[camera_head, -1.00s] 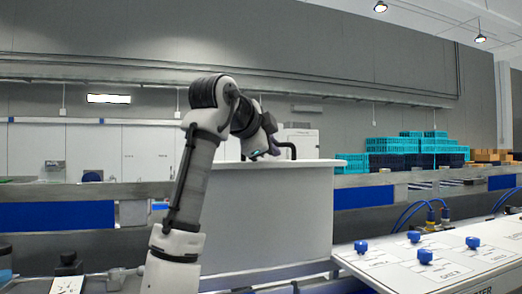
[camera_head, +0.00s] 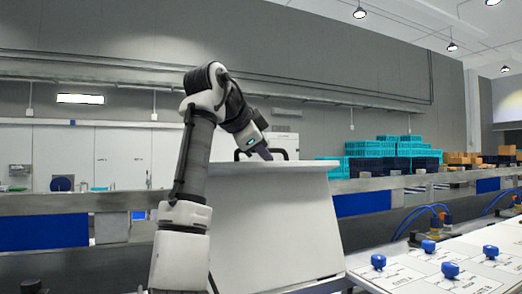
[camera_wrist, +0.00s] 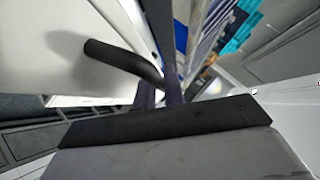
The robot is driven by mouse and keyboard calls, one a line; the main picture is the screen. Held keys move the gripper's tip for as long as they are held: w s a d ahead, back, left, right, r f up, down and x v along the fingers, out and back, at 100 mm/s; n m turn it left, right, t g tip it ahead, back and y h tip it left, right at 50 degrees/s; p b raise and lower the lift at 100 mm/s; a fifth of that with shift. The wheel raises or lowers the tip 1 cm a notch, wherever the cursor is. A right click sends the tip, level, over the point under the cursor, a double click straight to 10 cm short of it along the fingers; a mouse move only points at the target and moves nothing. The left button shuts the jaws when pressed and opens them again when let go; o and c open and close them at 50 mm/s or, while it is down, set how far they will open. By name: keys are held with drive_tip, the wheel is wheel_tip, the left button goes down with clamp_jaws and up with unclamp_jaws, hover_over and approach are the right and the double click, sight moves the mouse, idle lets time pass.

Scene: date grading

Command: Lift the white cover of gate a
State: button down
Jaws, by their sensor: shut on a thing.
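The white cover (camera_head: 270,215) is a large pale panel in the middle of the head view, its right edge slanting. A black bar handle (camera_head: 284,152) stands on its top edge. My gripper (camera_head: 262,154) reaches down to this handle from the upper left. In the wrist view, the two dark fingers (camera_wrist: 158,92) are shut on one end of the handle (camera_wrist: 122,60), with the pale cover (camera_wrist: 45,45) beyond.
A sloped white panel with several blue knobs (camera_head: 429,246) is at the lower right. Blue hoses (camera_head: 420,213) run behind it. A metal rail with blue panels (camera_head: 45,232) crosses behind the cover. Stacked teal and dark crates (camera_head: 395,155) stand farther back at right.

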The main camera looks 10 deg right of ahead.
drive_tip(key=shift+w+a+f, duration=0.1)
drive_tip(key=shift+w+f, duration=0.1)
drive_tip(key=shift+w, duration=0.05)
drive_tip(key=c, duration=1.5)
unclamp_jaws()
drive_tip(key=shift+s, duration=0.1)
